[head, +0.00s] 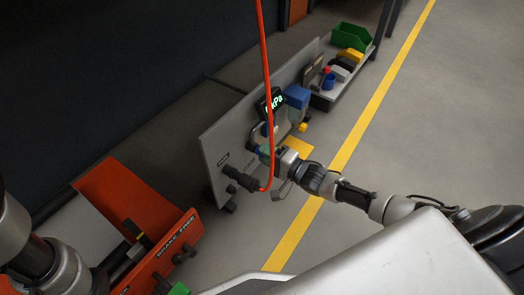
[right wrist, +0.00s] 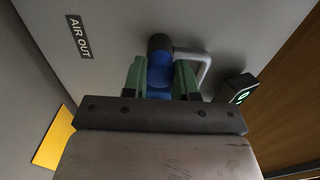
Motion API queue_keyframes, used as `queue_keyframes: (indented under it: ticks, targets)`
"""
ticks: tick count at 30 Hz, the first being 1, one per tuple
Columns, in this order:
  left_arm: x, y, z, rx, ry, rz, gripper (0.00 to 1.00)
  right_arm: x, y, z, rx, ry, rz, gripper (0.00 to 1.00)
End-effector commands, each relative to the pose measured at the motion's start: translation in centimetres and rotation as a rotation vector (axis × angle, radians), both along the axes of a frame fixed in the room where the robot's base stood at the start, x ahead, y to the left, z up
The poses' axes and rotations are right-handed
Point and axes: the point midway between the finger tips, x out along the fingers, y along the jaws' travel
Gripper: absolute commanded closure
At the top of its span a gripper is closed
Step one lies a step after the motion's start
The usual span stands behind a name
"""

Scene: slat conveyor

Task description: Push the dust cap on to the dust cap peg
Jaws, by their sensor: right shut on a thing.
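The dust cap (right wrist: 160,72) is a blue round piece between the green fingers of my right gripper (right wrist: 160,80) in the right wrist view. A dark round end (right wrist: 160,42), which seems to be the dust cap peg, is directly beyond it. The cap and the dark end line up and look close; I cannot tell whether they touch. In the head view my right gripper (head: 267,150) is at the grey panel (head: 225,130), with the cap mostly hidden.
A grey handle (right wrist: 202,68) and a lit display (right wrist: 236,89) are beside the gripper. A red hose (head: 265,80) hangs in front of the panel to a black fitting (head: 240,179). An orange press (head: 130,210) stands at left. The floor at right is clear.

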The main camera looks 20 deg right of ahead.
Motion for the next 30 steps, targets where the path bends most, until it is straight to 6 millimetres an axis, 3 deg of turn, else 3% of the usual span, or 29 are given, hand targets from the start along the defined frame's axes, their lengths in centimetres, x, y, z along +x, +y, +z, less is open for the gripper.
queue_keyframes:
  ticks: [30]
  targets:
    - [0.0, 0.0, 2.1, 0.000, 0.000, 0.000, 0.57, -3.4, -2.0, 0.1, -0.001, 0.001, 0.000, 1.00]
